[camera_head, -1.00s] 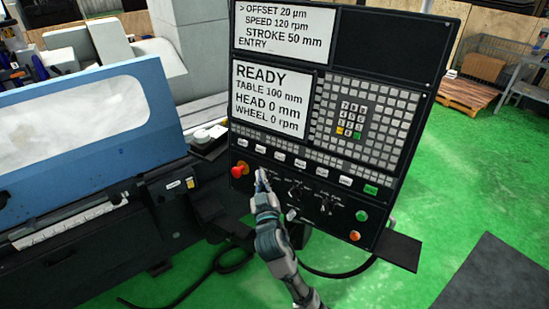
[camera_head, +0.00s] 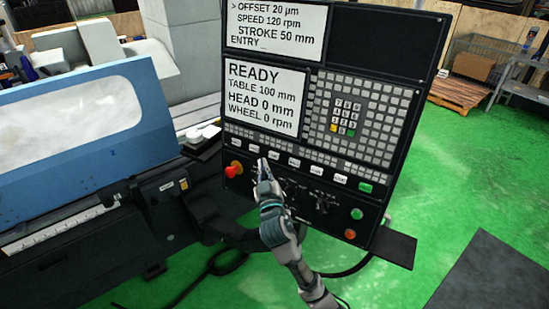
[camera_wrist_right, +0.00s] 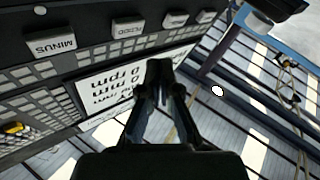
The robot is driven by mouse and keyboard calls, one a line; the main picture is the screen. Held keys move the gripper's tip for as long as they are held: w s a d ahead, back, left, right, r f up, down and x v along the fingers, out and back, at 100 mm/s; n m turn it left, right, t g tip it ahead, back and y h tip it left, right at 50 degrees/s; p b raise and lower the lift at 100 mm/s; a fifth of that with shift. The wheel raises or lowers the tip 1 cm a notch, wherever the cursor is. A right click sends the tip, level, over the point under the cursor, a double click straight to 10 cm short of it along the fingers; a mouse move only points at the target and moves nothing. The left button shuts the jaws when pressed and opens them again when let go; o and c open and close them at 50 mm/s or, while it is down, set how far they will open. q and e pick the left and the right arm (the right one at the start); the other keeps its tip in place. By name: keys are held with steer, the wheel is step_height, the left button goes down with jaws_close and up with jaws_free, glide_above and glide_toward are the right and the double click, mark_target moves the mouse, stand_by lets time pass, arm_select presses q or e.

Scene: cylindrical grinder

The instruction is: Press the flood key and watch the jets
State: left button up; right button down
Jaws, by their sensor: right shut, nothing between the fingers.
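The control panel (camera_head: 415,100) carries a row of pale keys under its keypad. In the right wrist view one key, whose inverted label looks like FLOOD (camera_wrist_right: 127,28), lies beyond the fingertips, beside a key marked MINUS (camera_wrist_right: 50,45). In the head view the key labels are too small to read for certain. My right gripper (camera_head: 263,162) is shut and empty, its tips close to the key row; contact cannot be told. The wrist view shows its fingers (camera_wrist_right: 160,72) together. The panel screen (camera_head: 265,97) reads READY, wheel 0 rpm. No jets are visible. My left gripper is out of view.
A red knob (camera_head: 233,170) sits left of my right gripper. Dark selector switches, partly behind my right arm, and green (camera_head: 357,214) and orange (camera_head: 350,234) buttons lie below the keys. The grinder's blue guard (camera_head: 140,85) stands left. Green floor is open at right.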

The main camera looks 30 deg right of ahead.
mark_target(274, 155)
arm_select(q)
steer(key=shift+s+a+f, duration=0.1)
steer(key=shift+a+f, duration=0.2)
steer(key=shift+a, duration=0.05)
arm_select(e)
steer(key=shift+w+d+f, duration=0.1)
steer(key=shift+w+d, duration=0.35)
steer(key=shift+d, duration=0.15)
steer(key=shift+w+d+f, duration=0.1)
steer(key=shift+w+d, duration=0.3)
steer(key=shift+d, duration=0.2)
steer(key=shift+d, duration=0.1)
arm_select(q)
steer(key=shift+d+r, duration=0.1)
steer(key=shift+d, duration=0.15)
arm_select(e)
steer(key=shift+d+f, duration=0.1)
steer(key=shift+d, duration=0.15)
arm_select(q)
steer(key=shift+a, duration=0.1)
arm_select(e)
steer(key=shift+a, duration=0.3)
steer(key=shift+d, duration=0.3)
